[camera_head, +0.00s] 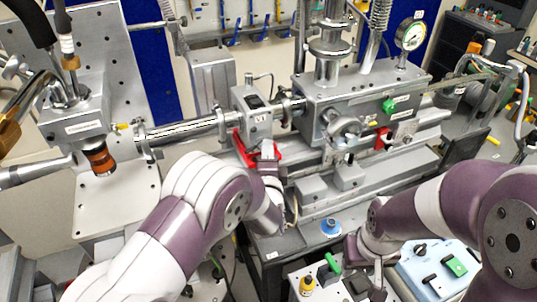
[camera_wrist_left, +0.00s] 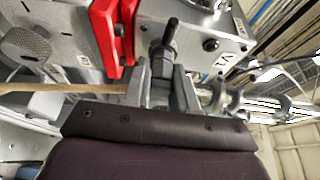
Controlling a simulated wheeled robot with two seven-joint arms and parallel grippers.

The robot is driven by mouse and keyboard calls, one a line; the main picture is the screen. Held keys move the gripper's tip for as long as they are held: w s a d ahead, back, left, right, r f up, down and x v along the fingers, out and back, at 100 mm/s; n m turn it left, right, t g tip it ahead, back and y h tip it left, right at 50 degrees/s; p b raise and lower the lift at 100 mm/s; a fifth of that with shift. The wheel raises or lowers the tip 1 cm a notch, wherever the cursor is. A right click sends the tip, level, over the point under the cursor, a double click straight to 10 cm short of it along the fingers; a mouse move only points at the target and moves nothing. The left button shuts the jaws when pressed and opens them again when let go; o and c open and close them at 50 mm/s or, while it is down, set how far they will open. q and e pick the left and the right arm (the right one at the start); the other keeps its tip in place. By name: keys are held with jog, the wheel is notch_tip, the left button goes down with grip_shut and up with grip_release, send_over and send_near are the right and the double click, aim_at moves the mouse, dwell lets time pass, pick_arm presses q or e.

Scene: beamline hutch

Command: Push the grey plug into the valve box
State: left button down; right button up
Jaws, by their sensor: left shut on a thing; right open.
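The valve box (camera_head: 252,108) is a grey block with a V1 label, left of centre in the head view. In the left wrist view the box (camera_wrist_left: 207,22) fills the upper middle. My left gripper (camera_head: 267,150) is at the box's near lower side, beside red parts. In the left wrist view its two fingers (camera_wrist_left: 163,85) are shut on the dark grey plug (camera_wrist_left: 162,62). The plug is at the box face; how deep it sits cannot be told. My right gripper (camera_head: 372,272) is low at the right, apart from the box, partly hidden by its wrist.
Red parts (camera_wrist_left: 108,30) stand close beside the left fingers. A tan cable (camera_wrist_left: 45,87) runs left from them. A larger grey chamber (camera_head: 365,92) with a gauge is to the right. A blue case (camera_head: 435,268) and small coloured items are near the right arm.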

pick_arm(q)
jog(key=c, duration=0.8)
grip_release()
jog(key=shift+s, duration=0.1)
